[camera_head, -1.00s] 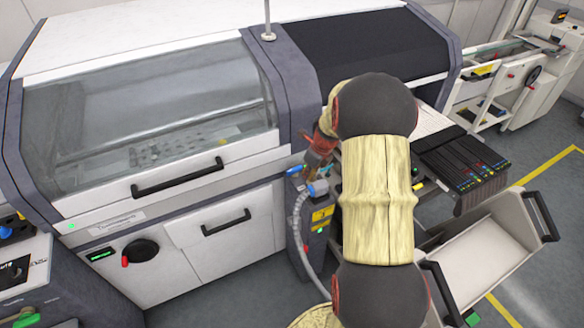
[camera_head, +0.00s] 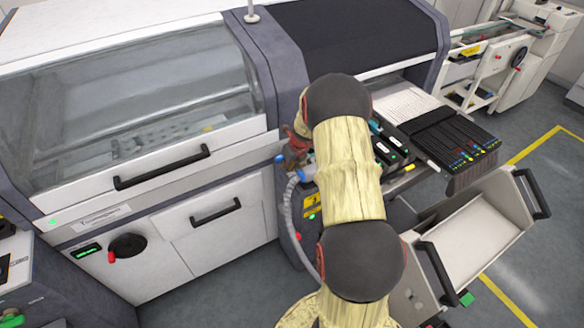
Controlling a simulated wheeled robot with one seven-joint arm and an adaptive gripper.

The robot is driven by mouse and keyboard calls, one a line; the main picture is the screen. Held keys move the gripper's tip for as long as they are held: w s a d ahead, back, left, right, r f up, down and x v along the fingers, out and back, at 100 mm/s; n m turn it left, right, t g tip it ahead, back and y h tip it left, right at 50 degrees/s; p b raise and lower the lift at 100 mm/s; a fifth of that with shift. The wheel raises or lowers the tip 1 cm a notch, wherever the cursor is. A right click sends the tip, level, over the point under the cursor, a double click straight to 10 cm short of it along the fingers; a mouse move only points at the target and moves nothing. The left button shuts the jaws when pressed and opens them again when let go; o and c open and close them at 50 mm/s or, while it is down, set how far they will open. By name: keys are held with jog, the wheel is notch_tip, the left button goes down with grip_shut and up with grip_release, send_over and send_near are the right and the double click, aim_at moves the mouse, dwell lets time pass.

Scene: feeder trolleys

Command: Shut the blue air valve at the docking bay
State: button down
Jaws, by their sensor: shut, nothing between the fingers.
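A small blue handle (camera_head: 281,159), which looks like the air valve, shows at the front corner of the machine's docking bay, just left of my gripper. Whether it is turned open or shut is too small to tell. A blue-grey fitting (camera_head: 307,173) sits just below, at the top of a grey ribbed hose. My gripper (camera_head: 296,158) is shut and empty, close to the handle and fitting. My arm hides much of it, and I cannot tell whether it touches the handle.
The grey hose (camera_head: 288,212) hangs down the post beside a yellow label (camera_head: 313,206). A white feeder trolley (camera_head: 480,232) with black handles stands at right, below black feeders (camera_head: 450,140). The machine's glazed cover (camera_head: 120,100) fills the left. Open floor lies at far right.

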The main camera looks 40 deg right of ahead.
jog(key=shift+w+d, duration=0.1)
jog(key=shift+w, duration=1.05)
jog(key=shift+r+p, duration=0.15)
jog(key=shift+p, duration=0.15)
jog(key=shift+w+r+p, duration=0.15)
jog(key=shift+w+p, duration=0.15)
jog(key=shift+p, duration=0.8)
jog(key=shift+w+m+p, duration=0.3)
jog(key=shift+m+p, duration=0.1)
jog(key=shift+p, duration=0.8)
jog(key=shift+w, duration=0.1)
